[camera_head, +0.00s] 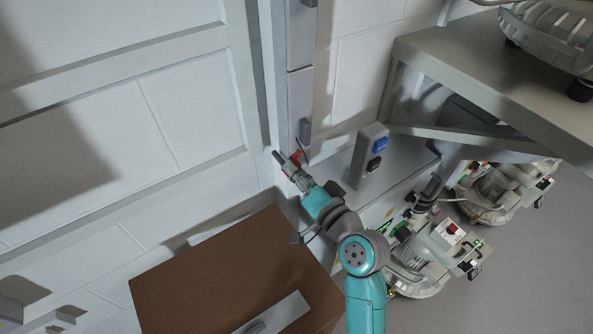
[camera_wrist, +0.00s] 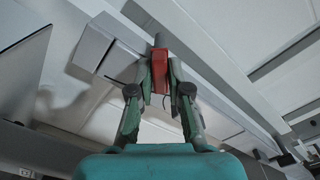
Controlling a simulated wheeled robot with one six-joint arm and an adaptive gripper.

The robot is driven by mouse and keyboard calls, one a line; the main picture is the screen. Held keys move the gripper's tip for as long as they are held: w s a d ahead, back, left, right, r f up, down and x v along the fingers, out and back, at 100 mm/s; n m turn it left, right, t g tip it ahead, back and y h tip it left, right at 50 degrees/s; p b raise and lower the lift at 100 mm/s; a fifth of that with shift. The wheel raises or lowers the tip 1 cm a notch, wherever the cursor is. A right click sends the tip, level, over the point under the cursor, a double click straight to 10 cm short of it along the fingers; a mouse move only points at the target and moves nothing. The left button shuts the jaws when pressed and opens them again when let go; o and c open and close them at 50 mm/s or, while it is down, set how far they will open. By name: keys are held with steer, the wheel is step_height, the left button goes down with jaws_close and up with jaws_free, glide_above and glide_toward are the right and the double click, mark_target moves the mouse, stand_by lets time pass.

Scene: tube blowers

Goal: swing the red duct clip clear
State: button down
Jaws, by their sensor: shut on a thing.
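The red duct clip (camera_wrist: 160,72) sits between the two fingers of my gripper (camera_wrist: 161,85) in the wrist view, and the fingers are shut on it. A short dark grey cylindrical end (camera_wrist: 160,41) sticks out beyond the clip. In the head view the red clip (camera_head: 296,158) shows as a small red patch at my gripper's tip (camera_head: 290,170), beside the grey vertical duct (camera_head: 301,100). My gripper partly hides the clip, and I cannot tell whether it still touches the duct.
A grey switch box with blue and black buttons (camera_head: 371,155) is right of my gripper. Tube blowers (camera_head: 415,262) stand at the right, below a grey shelf (camera_head: 480,70). A white panelled wall (camera_head: 100,130) fills the left.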

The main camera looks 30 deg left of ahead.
steer(key=shift+s+a+r+n, duration=0.1)
steer(key=shift+s+n, duration=0.1)
steer(key=shift+n, duration=2.2)
steer(key=shift+s+a+n, duration=0.1)
steer(key=shift+s+n, duration=0.05)
steer(key=shift+n, duration=2.25)
steer(key=c, duration=1.2)
jaws_free()
steer(key=shift+o, duration=0.2)
steer(key=v, duration=1.2)
steer(key=shift+d, duration=0.1)
